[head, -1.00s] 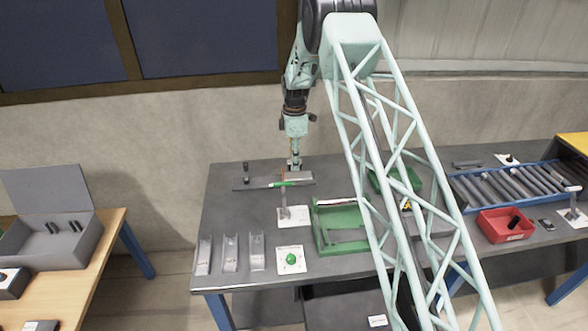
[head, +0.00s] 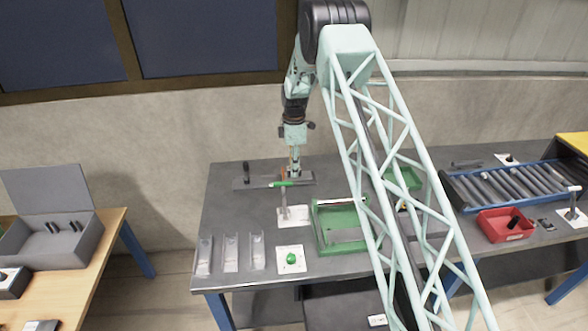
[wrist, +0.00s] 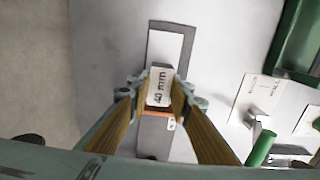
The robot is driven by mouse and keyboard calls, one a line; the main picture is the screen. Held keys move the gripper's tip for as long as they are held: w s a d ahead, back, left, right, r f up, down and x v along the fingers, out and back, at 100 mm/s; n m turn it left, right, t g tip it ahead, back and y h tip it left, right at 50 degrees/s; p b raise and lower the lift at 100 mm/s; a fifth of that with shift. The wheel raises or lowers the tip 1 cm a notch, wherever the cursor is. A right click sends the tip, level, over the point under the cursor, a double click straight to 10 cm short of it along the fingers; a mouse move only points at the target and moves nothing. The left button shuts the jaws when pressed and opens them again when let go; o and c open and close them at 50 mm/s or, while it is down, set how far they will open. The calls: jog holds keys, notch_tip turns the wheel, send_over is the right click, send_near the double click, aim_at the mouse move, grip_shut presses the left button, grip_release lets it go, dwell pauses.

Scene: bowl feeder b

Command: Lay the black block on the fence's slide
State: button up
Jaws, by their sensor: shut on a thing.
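My gripper (head: 294,173) is over the right part of the long grey fence (head: 245,184) at the back of the table. In the wrist view my gripper (wrist: 162,92) is shut on the black block (wrist: 160,67), whose top carries a white "40 mm" label; only a dark edge shows around it. A grey strip (wrist: 154,140) with a small "0" mark lies below the block, between the fingers. I cannot tell whether the block touches the slide. In the head view the block is too small to make out.
A dark upright post (head: 246,171) stands at the fence's left end. A green rod (head: 280,184) is just in front of the fence. A green tray (head: 318,238), clear channels (head: 231,253) and a card with a green knob (head: 291,258) stand nearer the front.

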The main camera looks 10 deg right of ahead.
dwell(0.3)
jog(key=o, duration=1.1)
jog(key=shift+f, duration=0.1)
jog(key=shift+c, duration=0.2)
notch_tip(320, 180, up, 12)
jog(key=shift+r, duration=0.25)
dwell(0.6)
